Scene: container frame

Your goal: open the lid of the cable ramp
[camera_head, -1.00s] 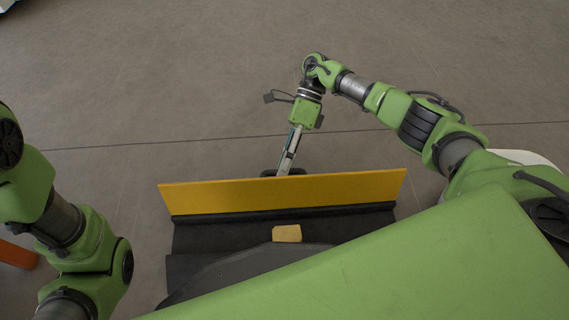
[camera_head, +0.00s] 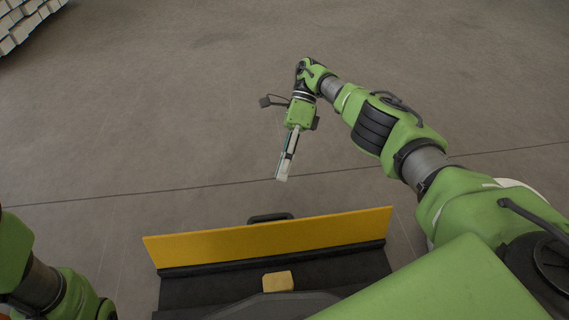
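The cable ramp is at the bottom of the head view, with a black base (camera_head: 215,285) and a yellow lid (camera_head: 270,239). The lid stands raised on its edge, swung up from the base. A black handle (camera_head: 270,218) shows behind the lid's upper edge. My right gripper (camera_head: 282,178) hangs above the floor beyond the lid, apart from the handle, with nothing seen in it. Its fingers are seen edge-on, so I cannot tell whether they are open or shut. My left arm shows at the lower left; its gripper is out of view.
A small yellow block-like piece (camera_head: 278,281) shows at the base in front of the lid. A stack of pale pieces (camera_head: 22,22) is at the far upper left. The grey floor beyond the ramp is clear.

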